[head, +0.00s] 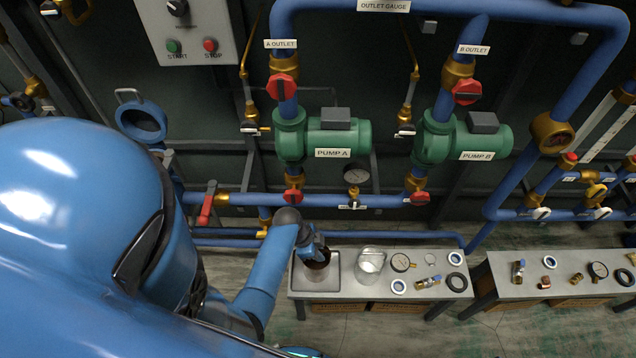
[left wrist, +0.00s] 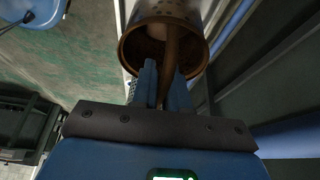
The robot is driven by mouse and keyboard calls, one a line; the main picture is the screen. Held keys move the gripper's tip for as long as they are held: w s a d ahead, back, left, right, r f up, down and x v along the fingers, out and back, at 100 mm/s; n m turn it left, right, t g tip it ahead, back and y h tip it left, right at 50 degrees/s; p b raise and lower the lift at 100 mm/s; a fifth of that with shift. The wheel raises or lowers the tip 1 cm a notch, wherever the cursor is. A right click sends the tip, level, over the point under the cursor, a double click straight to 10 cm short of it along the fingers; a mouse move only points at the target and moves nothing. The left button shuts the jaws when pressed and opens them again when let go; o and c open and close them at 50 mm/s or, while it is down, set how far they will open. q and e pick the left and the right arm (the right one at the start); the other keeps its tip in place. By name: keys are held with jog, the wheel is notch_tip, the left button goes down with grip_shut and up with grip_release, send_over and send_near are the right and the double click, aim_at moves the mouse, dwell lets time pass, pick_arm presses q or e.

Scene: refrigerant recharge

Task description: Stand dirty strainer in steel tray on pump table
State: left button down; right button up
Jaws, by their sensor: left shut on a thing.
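The dirty strainer (head: 317,268), a brown-stained cylinder, is at the steel tray (head: 301,285) on the left end of the pump table (head: 386,292). My left gripper (head: 314,250) is above it, shut on it. In the left wrist view, the gripper's blue fingers (left wrist: 166,86) close on a brown bar across the mouth of the strainer (left wrist: 197,22), whose rusty rim and perforated wall show. The strainer looks about upright over the tray floor. I cannot tell whether its bottom touches the tray. My right gripper is not in view.
A pale strainer-like cylinder (head: 370,263) stands right of the tray. A second table (head: 560,284) holds more parts. Blue pipes (head: 380,235) run behind the table.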

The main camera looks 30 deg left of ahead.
pick_arm(q)
jog(key=c, duration=1.6)
grip_release()
jog(key=shift+f, duration=0.15)
jog(key=o, duration=0.5)
jog(key=shift+c, duration=0.2)
